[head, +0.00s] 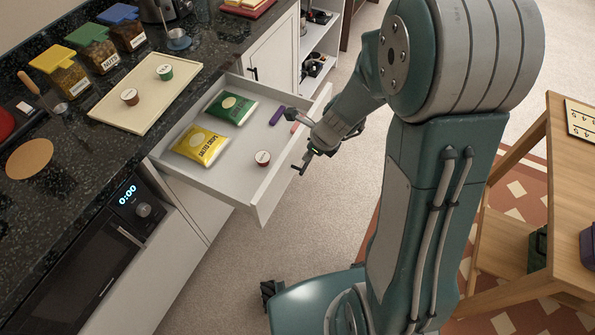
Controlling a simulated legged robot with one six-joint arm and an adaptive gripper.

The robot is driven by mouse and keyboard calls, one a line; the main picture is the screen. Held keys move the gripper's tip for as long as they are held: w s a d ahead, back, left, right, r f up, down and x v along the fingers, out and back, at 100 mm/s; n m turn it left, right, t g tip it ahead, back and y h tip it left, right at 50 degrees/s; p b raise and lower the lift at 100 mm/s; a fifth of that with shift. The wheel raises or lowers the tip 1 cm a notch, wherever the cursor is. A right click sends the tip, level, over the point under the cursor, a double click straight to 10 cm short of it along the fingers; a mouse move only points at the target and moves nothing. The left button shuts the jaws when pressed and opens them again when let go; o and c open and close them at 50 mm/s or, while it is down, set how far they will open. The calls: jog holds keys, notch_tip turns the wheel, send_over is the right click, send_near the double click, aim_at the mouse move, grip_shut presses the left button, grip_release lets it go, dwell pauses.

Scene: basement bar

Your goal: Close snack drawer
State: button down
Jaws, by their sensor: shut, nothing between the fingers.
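The white snack drawer (229,196) is pulled out from under the dark counter, in the middle left of the head view. Inside lie a green snack bag (231,107), a yellow crisps bag (201,146), a purple item (277,116), a small pod (262,158) and a partly hidden pinkish item (296,127). My gripper (302,166) is shut and empty. It is at the drawer's front panel, by the dark handle. I cannot tell whether it touches the panel or handle.
A cream tray (140,92) with two pods stands on the dark counter (70,165) above the drawer. An oven (85,260) is below left. A white cabinet door (272,62) and open shelves are beyond. A wooden table (565,190) stands at right. Floor (300,220) before the drawer is clear.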

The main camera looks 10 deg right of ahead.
send_near(291, 174)
jog(key=x, duration=0.5)
dwell(0.5)
